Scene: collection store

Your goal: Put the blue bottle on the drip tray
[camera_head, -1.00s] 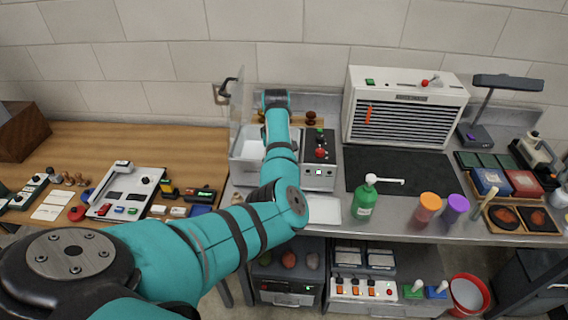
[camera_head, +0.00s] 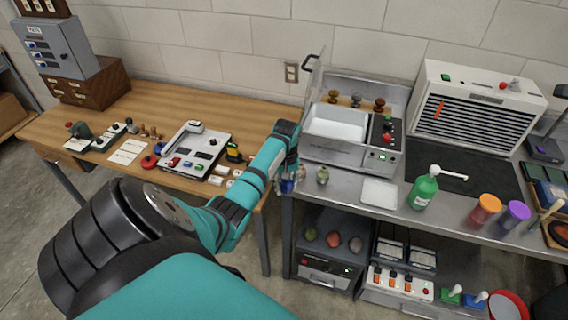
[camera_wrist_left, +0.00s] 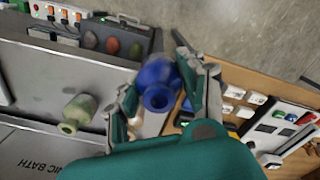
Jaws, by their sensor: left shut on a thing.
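The blue bottle (camera_wrist_left: 158,84) is between the fingers of my left gripper (camera_wrist_left: 160,78) in the left wrist view; its round mouth faces the camera. The gripper is shut on it. In the head view the left gripper (camera_head: 290,178) hangs at the left end of the metal bench, with a bit of the blue bottle (camera_head: 287,187) showing below it. The drip tray (camera_head: 379,193), a pale flat square, lies on the bench to the right of the gripper, apart from it and empty. My right gripper is in neither view now.
A small olive bottle (camera_head: 322,175) stands between the gripper and the drip tray; it also shows in the wrist view (camera_wrist_left: 78,112). A green pump bottle (camera_head: 424,191) stands right of the tray. The bath (camera_head: 338,150) is behind. A wooden table (camera_head: 150,108) adjoins left.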

